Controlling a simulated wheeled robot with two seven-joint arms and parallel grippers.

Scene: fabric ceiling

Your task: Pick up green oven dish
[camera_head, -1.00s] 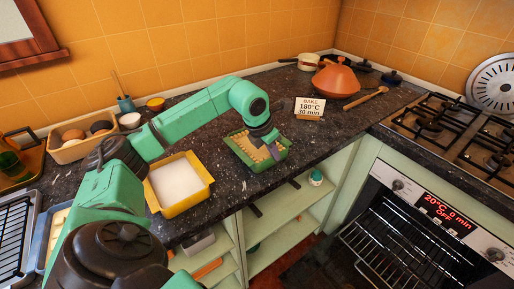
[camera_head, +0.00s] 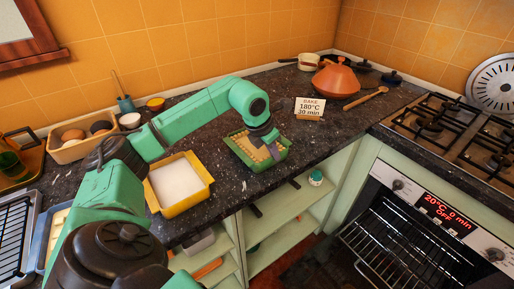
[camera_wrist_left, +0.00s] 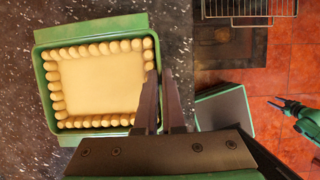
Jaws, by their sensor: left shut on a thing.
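The green oven dish (camera_head: 238,153) stands on the dark counter near its front edge, with a pale filling ringed by rounded pieces. In the left wrist view the dish (camera_wrist_left: 42,95) shows almost whole, filling included. My left gripper (camera_head: 274,150) comes down on the dish's right side. In the wrist view its fingers (camera_wrist_left: 163,85) are shut on the dish's right wall, which they partly hide. What seems to be my right gripper (camera_wrist_left: 279,102) shows small at the right of the wrist view, its fingers apart and empty.
A yellow dish (camera_head: 206,184) with white contents stands to the left. A bake sign (camera_head: 310,107), an orange pot (camera_head: 336,80) and a wooden spoon (camera_head: 366,98) are behind to the right. The oven (camera_head: 405,235) below is open, its rack (camera_head: 385,252) showing.

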